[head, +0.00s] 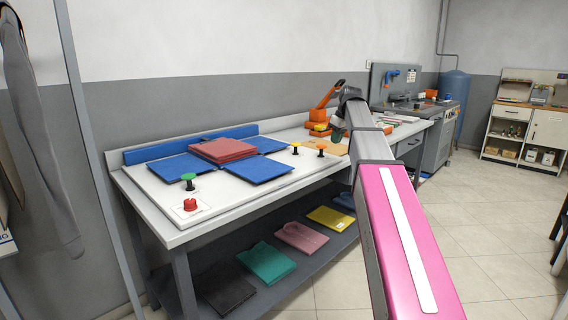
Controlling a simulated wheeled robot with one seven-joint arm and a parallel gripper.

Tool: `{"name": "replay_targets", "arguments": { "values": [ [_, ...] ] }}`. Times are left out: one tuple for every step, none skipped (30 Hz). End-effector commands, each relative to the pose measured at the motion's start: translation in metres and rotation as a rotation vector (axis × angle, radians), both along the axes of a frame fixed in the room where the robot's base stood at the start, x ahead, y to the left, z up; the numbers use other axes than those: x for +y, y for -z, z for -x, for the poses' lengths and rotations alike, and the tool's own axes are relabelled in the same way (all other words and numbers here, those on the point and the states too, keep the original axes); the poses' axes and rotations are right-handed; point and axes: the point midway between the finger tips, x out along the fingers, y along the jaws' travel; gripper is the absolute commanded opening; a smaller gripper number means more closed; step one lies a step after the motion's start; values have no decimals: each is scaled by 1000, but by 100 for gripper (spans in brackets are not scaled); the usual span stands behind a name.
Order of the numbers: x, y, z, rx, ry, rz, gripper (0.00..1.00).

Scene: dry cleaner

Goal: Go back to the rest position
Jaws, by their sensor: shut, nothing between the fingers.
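My arm reaches from the bottom right toward the workbench (232,208), with a pink link nearest and grey segments beyond. My gripper (337,134) is the small dark end past the grey segments, seen over the bench. It looks shut and empty, though its fingers are small and partly hidden by my arm. No held item shows. No marker for the rest position shows in the view.
Blue folded cloths (258,168) and a red stack (222,150) lie on the bench's white board, near a red button (190,204). An orange device (322,112) stands near my gripper. Folded items lie on the lower shelf (222,262). The tiled floor (488,222) at right is mostly clear.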

Motion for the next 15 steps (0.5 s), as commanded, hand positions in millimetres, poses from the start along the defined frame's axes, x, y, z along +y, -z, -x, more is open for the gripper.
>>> {"name": "replay_targets", "arguments": {
  "values": [
    [1,10,4,7,10,1,0],
    [1,14,5,9,16,1,0],
    [1,21,6,13,25,2,0],
    [1,27,7,17,33,2,0],
    [2,33,9,21,41,3,0],
    [2,41,11,25,51,3,0],
    [3,48,13,29,60,4,0],
    [3,55,14,34,70,3,0],
    [4,65,17,40,84,4,0],
    [4,73,20,44,94,5,0],
    [5,81,22,49,106,6,0],
    [5,95,27,57,123,8,0],
    [6,105,31,64,138,10,0],
    [6,117,35,71,153,11,0],
    [7,133,41,80,177,13,0]
  ]
}}
